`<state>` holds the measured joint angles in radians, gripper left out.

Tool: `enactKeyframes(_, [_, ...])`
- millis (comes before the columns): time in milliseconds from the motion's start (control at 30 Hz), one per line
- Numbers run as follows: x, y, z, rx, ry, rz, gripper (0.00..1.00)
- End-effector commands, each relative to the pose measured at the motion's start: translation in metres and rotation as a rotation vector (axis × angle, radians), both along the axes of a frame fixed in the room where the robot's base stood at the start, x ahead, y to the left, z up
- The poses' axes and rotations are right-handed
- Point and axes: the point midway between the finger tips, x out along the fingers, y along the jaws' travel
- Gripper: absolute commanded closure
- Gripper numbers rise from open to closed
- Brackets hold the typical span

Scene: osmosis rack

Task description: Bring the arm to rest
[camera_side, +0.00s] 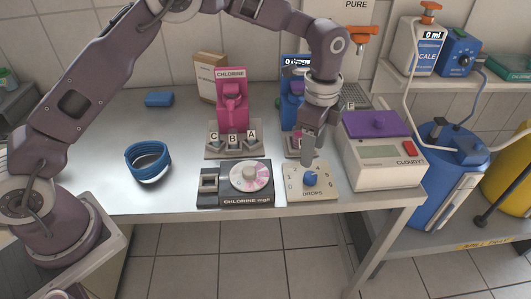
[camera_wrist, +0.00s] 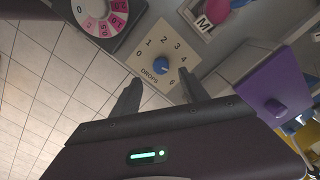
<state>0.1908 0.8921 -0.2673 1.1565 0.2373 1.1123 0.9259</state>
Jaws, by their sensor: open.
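My gripper (camera_side: 309,158) is low over the DROPS dial plate, near its blue knob, at the right end of the table. In the wrist view my gripper (camera_wrist: 158,92) shows two dark fingers spread apart with nothing between them. The blue knob (camera_side: 311,179) lies just beyond the fingertips in the wrist view (camera_wrist: 161,66). The cream DROPS plate (camera_side: 328,190) around it is marked with numbers. In the side view I cannot tell whether a finger touches the knob.
The chlorine dial box (camera_side: 262,195) sits left of the plate. The grey box with a purple lid (camera_side: 378,123) stands close right. Behind are the pink chlorine dispenser (camera_side: 232,97) and a blue dispenser (camera_side: 290,112). A blue coil (camera_side: 148,160) lies left, with bare table around it.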

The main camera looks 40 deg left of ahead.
Motion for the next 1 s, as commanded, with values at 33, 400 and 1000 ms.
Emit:
enactKeyframes(33, [-0.004, 0.007, 0.021, 0.002, -0.024, 0.035, 0.48])
enactKeyframes(400, [-0.175, 0.118, 0.192, -0.096, -0.3, 0.797, 0.48])
enactKeyframes(1000, [-0.316, 0.152, 0.167, -0.352, -0.4, 1.364, 0.48])
